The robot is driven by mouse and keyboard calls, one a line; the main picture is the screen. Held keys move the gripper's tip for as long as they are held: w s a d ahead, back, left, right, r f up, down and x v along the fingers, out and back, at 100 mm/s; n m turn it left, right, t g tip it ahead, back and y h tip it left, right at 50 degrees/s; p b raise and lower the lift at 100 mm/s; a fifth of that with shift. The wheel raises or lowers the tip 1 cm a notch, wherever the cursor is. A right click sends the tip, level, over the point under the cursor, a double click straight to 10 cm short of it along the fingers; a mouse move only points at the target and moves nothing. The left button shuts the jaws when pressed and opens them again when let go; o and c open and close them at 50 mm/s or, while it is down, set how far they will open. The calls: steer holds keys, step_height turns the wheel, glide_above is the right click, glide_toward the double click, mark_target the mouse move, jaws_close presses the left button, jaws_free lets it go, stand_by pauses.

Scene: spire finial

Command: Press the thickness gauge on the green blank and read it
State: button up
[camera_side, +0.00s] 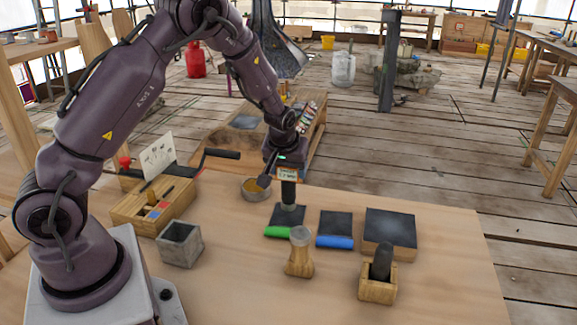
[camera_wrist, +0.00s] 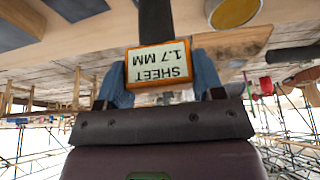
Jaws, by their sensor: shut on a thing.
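The thickness gauge (camera_side: 288,190) is a dark upright cylinder with an orange-framed display. My gripper (camera_side: 283,168) is shut on it from above. In the wrist view my gripper (camera_wrist: 160,78) has its bluish fingers on both sides of the display (camera_wrist: 159,66), which reads, upside down, "SHEET 1.7 MM". The green blank (camera_side: 280,232) is a dark sheet with a green front edge. The gauge's lower end stands over the sheet and looks in contact with it. The blue blank (camera_side: 335,241) lies just to its right.
A wooden knobbed piece (camera_side: 300,255) stands close in front of the green blank. A dark-topped block (camera_side: 390,232) and a wooden holder (camera_side: 378,290) are right. A bowl (camera_side: 256,189), grey cup (camera_side: 180,245) and wooden box (camera_side: 150,210) are left. The table's right end is clear.

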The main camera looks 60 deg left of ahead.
steer(key=shift+f, duration=1.35)
stand_by(0.7)
steer(key=shift+r, duration=2.65)
